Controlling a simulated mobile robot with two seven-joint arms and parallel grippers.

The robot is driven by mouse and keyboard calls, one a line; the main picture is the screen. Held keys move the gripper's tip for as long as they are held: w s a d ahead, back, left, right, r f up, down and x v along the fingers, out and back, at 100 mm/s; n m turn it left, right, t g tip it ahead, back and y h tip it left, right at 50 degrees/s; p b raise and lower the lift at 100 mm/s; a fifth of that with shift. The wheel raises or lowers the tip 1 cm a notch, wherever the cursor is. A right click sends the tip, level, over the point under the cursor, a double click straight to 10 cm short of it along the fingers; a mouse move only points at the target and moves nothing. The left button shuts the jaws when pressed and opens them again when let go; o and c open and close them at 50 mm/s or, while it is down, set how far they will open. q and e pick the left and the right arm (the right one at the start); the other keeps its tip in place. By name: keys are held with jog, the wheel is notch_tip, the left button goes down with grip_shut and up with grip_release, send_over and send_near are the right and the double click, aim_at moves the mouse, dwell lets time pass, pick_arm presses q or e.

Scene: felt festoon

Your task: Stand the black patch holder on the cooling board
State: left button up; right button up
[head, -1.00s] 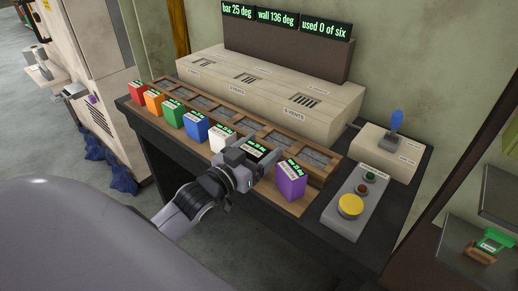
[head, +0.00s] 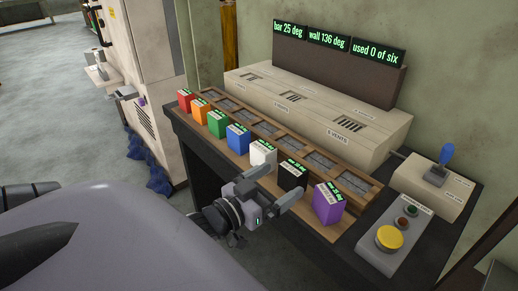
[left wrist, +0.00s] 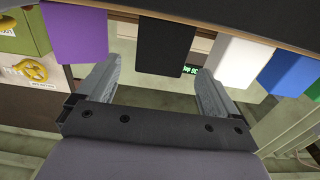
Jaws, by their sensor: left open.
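The black patch holder (head: 291,178) stands upright in a row of coloured holders on the wooden front board (head: 222,146), between the white and purple ones. I cannot tell from any label whether this board is the cooling board. My left gripper (head: 282,182) is open in front of the black holder, with its fingertips close to it on either side. In the left wrist view the black holder (left wrist: 165,42) shows between the two open fingers (left wrist: 157,70), which seem clear of it. My right gripper is not in view.
The purple holder (head: 328,204) and white holder (head: 262,155) flank it closely. Behind the row runs a wooden rack of grey slots (head: 320,162), backed by a vented cream box (head: 310,108). A button panel (head: 397,232) and blue lever (head: 441,160) lie right.

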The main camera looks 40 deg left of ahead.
pick_arm(q)
jog(key=s, duration=0.4)
jog(key=s+d+f+g, duration=0.2)
jog(key=d+f, duration=0.1)
jog(key=f, duration=0.4)
jog(key=s+d+f+m+g, duration=0.1)
jog(key=s+d+f+g, duration=0.1)
jog(key=f, duration=0.6)
jog(key=s+d+f+g, duration=0.3)
jog(key=d+f, duration=0.2)
jog(key=f, duration=0.3)
jog(key=shift+f+g+h, duration=0.15)
jog(key=shift+g+h, duration=0.15)
jog(key=shift+s, duration=0.1)
notch_tip(320, 180, up, 4)
jog(key=p, duration=0.3)
jog(key=shift+f, duration=0.25)
